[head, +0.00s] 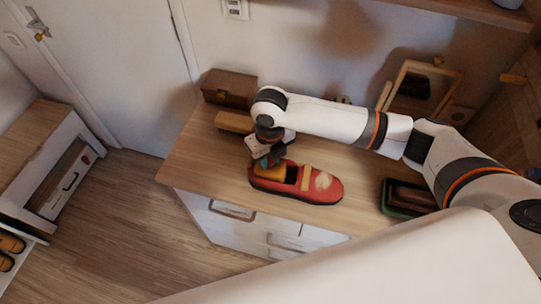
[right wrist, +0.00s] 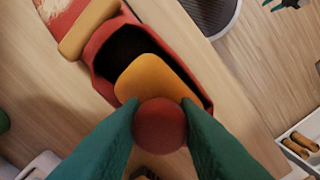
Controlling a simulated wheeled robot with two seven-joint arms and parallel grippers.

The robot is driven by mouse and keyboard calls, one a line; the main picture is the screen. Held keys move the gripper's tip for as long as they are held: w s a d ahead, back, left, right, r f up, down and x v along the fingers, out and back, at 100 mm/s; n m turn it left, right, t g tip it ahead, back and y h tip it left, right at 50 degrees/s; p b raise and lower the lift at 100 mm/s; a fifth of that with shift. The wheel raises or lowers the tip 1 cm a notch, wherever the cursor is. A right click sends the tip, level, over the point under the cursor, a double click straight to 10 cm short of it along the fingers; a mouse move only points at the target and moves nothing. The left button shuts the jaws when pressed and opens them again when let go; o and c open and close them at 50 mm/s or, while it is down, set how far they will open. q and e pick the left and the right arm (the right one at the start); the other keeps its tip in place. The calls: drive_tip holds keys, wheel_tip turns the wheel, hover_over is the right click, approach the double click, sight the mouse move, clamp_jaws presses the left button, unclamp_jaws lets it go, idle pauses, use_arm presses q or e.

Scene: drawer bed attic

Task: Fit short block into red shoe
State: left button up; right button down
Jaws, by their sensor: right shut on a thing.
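The red shoe (head: 325,190) lies on the wooden top of the dresser, with a tan strap across it and its open end at the left. It also shows in the right wrist view (right wrist: 88,54). My right gripper (head: 267,161) is at the shoe's left end, pointing down. In the right wrist view its green fingers are shut on a round red-brown knob, which appears to belong to the short orange-yellow block (right wrist: 155,78). The block lies at the shoe's opening, partly within its rim; a dark gap shows beside it toward the strap. How deep it sits is hidden. My left gripper is out of view.
The dresser top (head: 205,160) is bare left of the shoe. A brown box (head: 229,87) and a wooden block (head: 234,122) stand at the back. A dark green tray (head: 400,207) lies to the right, and a framed mirror (head: 417,89) stands behind.

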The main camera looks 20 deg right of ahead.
drive_tip(key=shift+f, duration=0.25)
drive_tip(key=shift+f, duration=0.1)
drive_tip(key=c, duration=1.1)
unclamp_jaws()
drive_tip(key=shift+r, duration=0.45)
wheel_tip(320, 180, up, 11)
drive_tip(key=b, duration=0.3)
drive_tip(key=shift+r, duration=0.2)
